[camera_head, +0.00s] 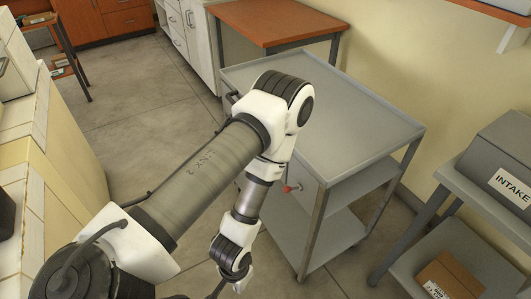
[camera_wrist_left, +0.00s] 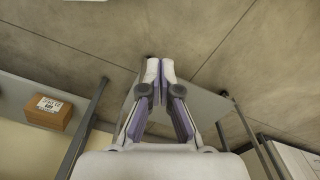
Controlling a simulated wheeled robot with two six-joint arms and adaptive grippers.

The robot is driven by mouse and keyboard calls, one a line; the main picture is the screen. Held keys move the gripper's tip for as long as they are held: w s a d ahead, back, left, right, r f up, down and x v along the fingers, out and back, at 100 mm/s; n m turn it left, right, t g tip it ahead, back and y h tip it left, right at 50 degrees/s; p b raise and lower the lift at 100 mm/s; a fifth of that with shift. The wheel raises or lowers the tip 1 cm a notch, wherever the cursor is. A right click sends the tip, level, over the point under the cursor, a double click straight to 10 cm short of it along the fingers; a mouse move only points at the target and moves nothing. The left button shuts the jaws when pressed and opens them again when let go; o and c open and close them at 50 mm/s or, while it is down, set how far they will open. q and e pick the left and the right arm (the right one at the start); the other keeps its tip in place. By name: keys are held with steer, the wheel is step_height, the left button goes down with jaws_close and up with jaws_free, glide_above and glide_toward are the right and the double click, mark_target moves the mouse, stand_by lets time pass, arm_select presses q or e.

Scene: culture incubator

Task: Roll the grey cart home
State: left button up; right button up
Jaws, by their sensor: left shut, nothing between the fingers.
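The grey cart (camera_head: 365,115) stands in the middle right of the head view, with a flat bare top, a lower shelf and four-sided metal legs. A small red knob (camera_head: 289,188) shows on the near side of the cart. My left arm crosses in front of the cart and hides part of its left side. My left gripper (camera_head: 240,286) hangs low at the bottom of the head view, left of the cart's near leg. In the left wrist view the left gripper (camera_wrist_left: 160,66) is shut and empty, above the floor. My right gripper is not in view.
An orange-brown table (camera_head: 275,22) stands behind the cart. A grey rack (camera_head: 455,205) at right holds a grey box labelled INTAKE (camera_head: 505,165) and a cardboard box (camera_head: 448,278). A tiled counter (camera_head: 30,150) stands at left. Floor (camera_head: 140,95) is open beyond my arm.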

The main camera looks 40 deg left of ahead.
arm_select(q)
steer(key=o, duration=0.5)
steer(key=shift+w+f, duration=0.1)
steer(key=shift+w, duration=0.15)
steer(key=shift+o, duration=1.2)
steer(key=w+a+f+n+t+h+b, duration=0.1)
steer(key=w+n+t+b, duration=0.2)
steer(key=w, duration=0.6)
steer(key=shift+w+f, duration=0.15)
steer(key=w+a+r+n+t+h+b, duration=0.1)
steer(key=w+a+r+n+t+b, duration=0.2)
steer(key=w, duration=0.4)
steer(key=w+a+r+n+t+b, duration=0.1)
steer(key=w+a+n+t, duration=0.25)
steer(key=w, duration=0.45)
steer(key=w+a+r+n+t+y+b, duration=0.1)
steer(key=w+a+r+n+t+b, duration=0.15)
steer(key=a+r+n+t, duration=0.55)
steer(key=w+a+r+n+t+y+b, duration=0.1)
steer(key=w+a+r+t+b, duration=0.3)
steer(key=a, duration=0.8)
steer(key=shift+g, duration=0.75)
steer(key=w+r, duration=0.1)
steer(key=w, duration=0.1)
steer(key=w+r, duration=0.1)
steer(key=w, duration=0.4)
steer(key=shift+r, duration=0.4)
steer(key=shift+s, duration=0.1)
jaws_close()
